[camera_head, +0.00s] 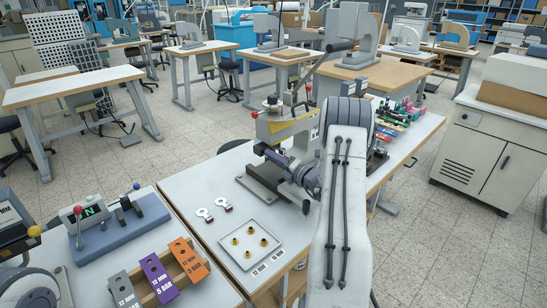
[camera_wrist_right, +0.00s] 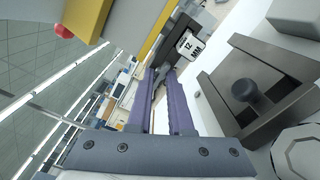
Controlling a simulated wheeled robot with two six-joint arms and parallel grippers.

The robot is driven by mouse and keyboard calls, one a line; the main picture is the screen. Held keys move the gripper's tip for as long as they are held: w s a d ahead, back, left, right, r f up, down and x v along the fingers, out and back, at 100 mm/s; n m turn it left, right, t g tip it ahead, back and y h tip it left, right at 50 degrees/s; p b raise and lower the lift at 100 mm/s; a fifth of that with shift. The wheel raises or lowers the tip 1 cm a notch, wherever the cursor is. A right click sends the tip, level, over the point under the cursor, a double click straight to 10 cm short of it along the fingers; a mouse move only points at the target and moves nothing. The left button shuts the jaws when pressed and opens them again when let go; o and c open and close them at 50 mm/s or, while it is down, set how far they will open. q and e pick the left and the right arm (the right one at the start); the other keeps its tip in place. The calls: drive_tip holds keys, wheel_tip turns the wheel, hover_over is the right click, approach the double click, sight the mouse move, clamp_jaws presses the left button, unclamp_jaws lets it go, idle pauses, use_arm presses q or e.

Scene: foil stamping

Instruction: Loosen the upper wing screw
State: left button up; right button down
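The stamping press (camera_head: 283,130) stands on the near table, a grey machine with a yellow stripe. My right gripper (camera_head: 264,150) reaches into its front with purple fingers. In the right wrist view the two fingers (camera_wrist_right: 162,76) run side by side with a narrow gap, their tips at a dark bracket (camera_wrist_right: 182,32) beside a 12 MM label (camera_wrist_right: 190,46). A small grey part shows at the tips. I cannot tell whether it is the upper wing screw or whether the fingers grip it. A dark round knob (camera_wrist_right: 246,90) sits on a plate to the right. My left gripper is not in view.
Grey, purple and orange labelled blocks (camera_head: 159,277) rest in a wooden rack at lower left. A blue-grey fixture (camera_head: 118,228) stands behind them.

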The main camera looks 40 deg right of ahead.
drive_tip(key=shift+f, duration=0.1)
drive_tip(key=n+b, duration=0.3)
drive_tip(key=b, duration=0.1)
drive_tip(key=n+b, duration=0.4)
drive_tip(key=b, duration=0.1)
drive_tip(key=n+b, duration=0.4)
drive_tip(key=b, duration=0.1)
drive_tip(key=shift+f, duration=0.35)
drive_tip(key=shift+d+r+n+b, duration=0.1)
drive_tip(key=shift+r+n+b, duration=0.1)
drive_tip(key=shift+n+b, duration=3.7)
drive_tip(key=shift+r+n+b, duration=0.15)
drive_tip(key=shift+n+b, duration=1.95)
drive_tip(key=shift+b, duration=3.55)
drive_tip(key=c, duration=0.8)
unclamp_jaws()
drive_tip(key=shift+c, duration=0.2)
drive_tip(key=shift+r, duration=0.15)
